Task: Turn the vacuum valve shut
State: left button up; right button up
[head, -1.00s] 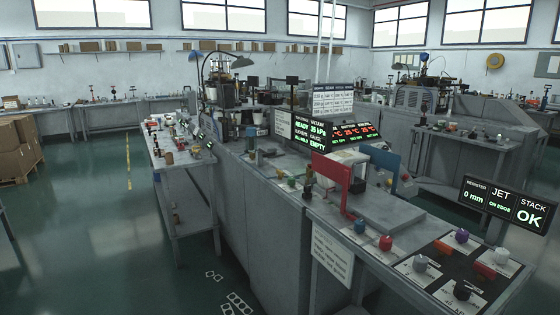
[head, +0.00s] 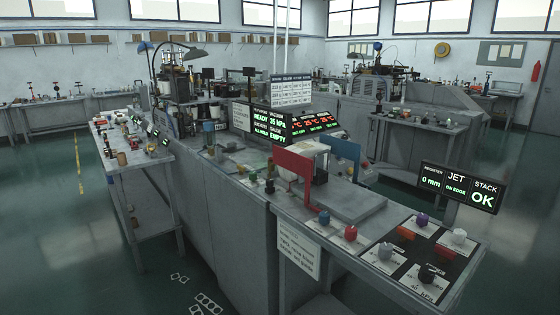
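Several round knobs stand on the near right end of the long grey machine bench (head: 240,215): blue (head: 324,218), red (head: 350,233), purple (head: 422,219), white (head: 459,236), grey (head: 385,251) and black (head: 427,274). The label beside the black knob seems to read kPa. The other labels are too small to read, and I cannot tell for certain which knob is the vacuum valve. Neither of my grippers is in view.
A sign (head: 461,187) reading 0 mm, JET and STACK OK hangs by the knobs. A red panel (head: 296,167) and a blue panel (head: 346,150) stand upright behind them. A side table (head: 132,160) with small parts is at left.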

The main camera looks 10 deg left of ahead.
aim_at(243, 170)
jog(key=i+j+z, duration=0.35)
jog(key=j, duration=0.2)
jog(key=j+z, duration=0.15)
jog(key=i+j, duration=0.1)
jog(key=j, duration=0.25)
jog(key=i+j+z, duration=0.15)
jog(key=j, duration=0.5)
jog(key=i+j, duration=0.1)
jog(key=j, duration=0.25)
jog(key=i+j, duration=0.15)
jog(key=j, duration=0.2)
jog(key=i+j+z, duration=0.1)
jog(key=j, duration=0.25)
jog(key=i+j, duration=0.15)
jog(key=j, duration=0.2)
jog(key=i+j, duration=0.1)
jog(key=j, duration=0.3)
